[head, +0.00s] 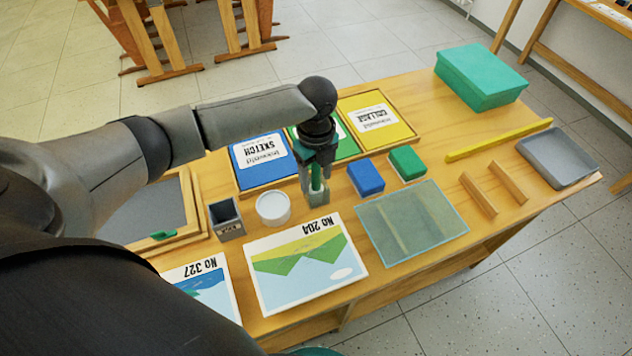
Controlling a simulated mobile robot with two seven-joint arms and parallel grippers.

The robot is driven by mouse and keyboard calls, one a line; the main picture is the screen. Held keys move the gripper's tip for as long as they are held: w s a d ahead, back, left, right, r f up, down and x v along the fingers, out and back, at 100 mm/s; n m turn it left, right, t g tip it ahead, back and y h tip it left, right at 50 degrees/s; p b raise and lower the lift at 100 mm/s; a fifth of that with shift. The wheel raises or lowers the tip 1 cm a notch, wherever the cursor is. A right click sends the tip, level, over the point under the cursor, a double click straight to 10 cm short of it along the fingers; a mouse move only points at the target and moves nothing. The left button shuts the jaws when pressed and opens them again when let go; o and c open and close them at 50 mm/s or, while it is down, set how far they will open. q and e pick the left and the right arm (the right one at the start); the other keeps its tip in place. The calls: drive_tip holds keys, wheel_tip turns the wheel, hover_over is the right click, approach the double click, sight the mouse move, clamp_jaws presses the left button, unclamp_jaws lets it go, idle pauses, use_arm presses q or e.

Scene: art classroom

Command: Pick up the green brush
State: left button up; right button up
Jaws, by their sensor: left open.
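The green brush (316,178) stands upright, its lower end in a small grey holder (317,198) on the wooden table. My left gripper (315,174) points down from above, with its fingers open on either side of the brush. Whether a finger touches it I cannot tell. The upper part of the brush is hidden by the gripper. My right gripper is not in view.
A white round tub (272,208) and a dark grey box (226,219) stand left of the holder. A blue block (365,177) and a green block (407,162) lie to its right. Sketch pads (262,161) lie behind, picture cards (303,264) in front.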

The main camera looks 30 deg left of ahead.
use_arm(q)
drive_tip(key=shift+c, duration=0.3)
clamp_jaws()
drive_tip(key=shift+r, duration=0.2)
